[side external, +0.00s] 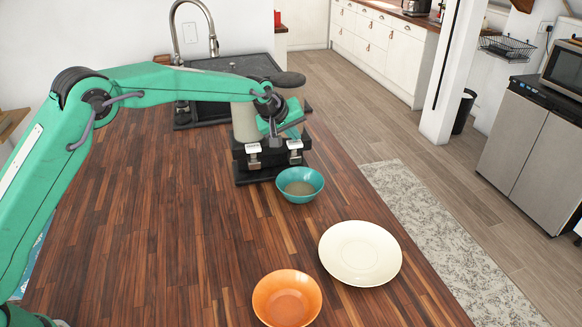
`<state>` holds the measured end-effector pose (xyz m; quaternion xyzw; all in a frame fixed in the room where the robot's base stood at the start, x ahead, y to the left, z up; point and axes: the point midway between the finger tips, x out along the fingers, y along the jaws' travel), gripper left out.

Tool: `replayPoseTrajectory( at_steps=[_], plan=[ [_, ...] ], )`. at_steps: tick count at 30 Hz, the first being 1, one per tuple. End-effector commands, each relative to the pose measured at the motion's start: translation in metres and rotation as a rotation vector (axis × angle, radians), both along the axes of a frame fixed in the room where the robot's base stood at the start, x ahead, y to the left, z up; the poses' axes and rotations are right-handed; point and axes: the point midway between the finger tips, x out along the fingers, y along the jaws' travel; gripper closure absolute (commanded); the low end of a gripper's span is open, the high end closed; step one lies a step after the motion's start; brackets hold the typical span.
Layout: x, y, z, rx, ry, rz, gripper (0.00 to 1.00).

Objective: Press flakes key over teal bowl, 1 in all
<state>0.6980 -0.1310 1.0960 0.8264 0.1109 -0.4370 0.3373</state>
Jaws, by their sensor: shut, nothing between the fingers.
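A dark dispenser (240,170) stands on the wooden counter, with a pale container (244,122) and two silver spouts on its front. The teal bowl (300,196) sits at its front right, just below and in front of the right spout (295,146). A beige-grey patch shows in the bottom of the bowl; I cannot tell if it is food. My gripper (291,127) is shut and empty, at the front of the dispenser above the right spout. It hides that part, so the flakes key cannot be made out, nor whether I touch it.
A cream plate (360,253) and an orange bowl (287,299) stand nearer on the counter, to the right and front. A dark sink (235,66) with a tall tap (176,30) lies behind the dispenser. The counter (170,220) left of the bowls is clear.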

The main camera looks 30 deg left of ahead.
Motion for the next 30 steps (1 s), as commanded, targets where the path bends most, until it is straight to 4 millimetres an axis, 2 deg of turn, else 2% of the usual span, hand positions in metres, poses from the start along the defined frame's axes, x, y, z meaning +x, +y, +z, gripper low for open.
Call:
replayPoseTrajectory(
  at_steps=[30],
  plan=[
    [-0.0007,0.0001,-0.0107,0.001,0.004,0.000,1.00]
  ],
)
